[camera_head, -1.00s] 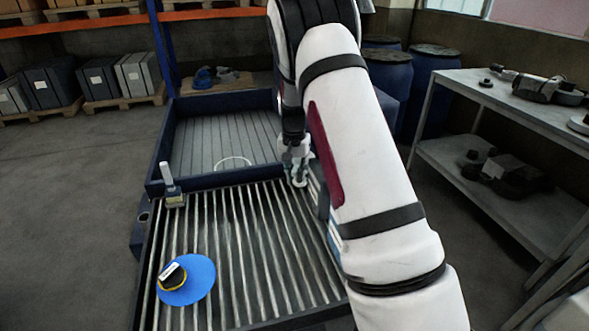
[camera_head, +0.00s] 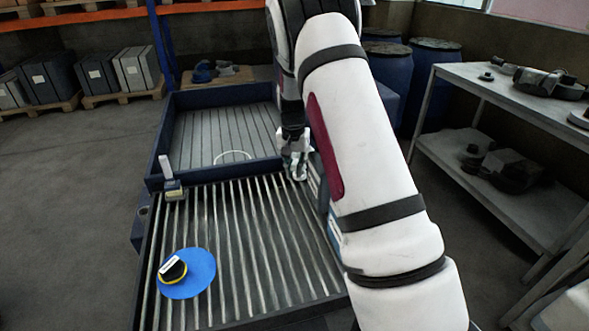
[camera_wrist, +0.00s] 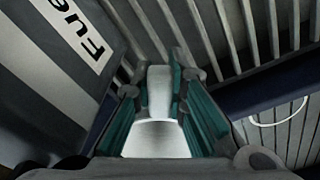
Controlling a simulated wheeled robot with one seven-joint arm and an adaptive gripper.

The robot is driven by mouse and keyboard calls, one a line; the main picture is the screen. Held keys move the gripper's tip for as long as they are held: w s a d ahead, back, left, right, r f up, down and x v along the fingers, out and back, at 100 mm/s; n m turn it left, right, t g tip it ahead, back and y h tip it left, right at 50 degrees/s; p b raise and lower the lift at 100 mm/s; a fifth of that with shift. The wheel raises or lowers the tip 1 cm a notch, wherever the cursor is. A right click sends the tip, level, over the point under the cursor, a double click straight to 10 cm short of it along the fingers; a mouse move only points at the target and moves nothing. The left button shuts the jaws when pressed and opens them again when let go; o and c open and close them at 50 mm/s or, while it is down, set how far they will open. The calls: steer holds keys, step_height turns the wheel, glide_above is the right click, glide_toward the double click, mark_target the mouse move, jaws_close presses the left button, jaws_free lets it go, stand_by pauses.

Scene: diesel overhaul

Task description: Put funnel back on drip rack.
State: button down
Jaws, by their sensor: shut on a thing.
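My gripper (camera_head: 294,168) is at the right side of the slatted drip rack (camera_head: 240,240), near its far edge. In the wrist view the teal-padded fingers (camera_wrist: 160,105) are closed around a pale grey, smooth piece (camera_wrist: 155,138), narrow at one end and wider at the other. It looks like the funnel, but its full shape is hidden by the fingers. In the head view the held piece is mostly hidden by my arm and gripper. The rack's bars also show in the wrist view (camera_wrist: 225,35), beyond the fingers.
A thin white ring (camera_head: 233,156) is in the dark tray behind. A container labelled "Fue" (camera_wrist: 75,45) is close beside my gripper.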

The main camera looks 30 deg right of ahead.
steer(key=shift+f, duration=0.15)
steer(key=shift+f, duration=0.6)
steer(key=c, duration=1.5)
jaws_free()
steer(key=shift+c, duration=0.2)
steer(key=r, duration=1.2)
steer(key=shift+s+a, duration=0.3)
steer(key=shift+a, duration=0.1)
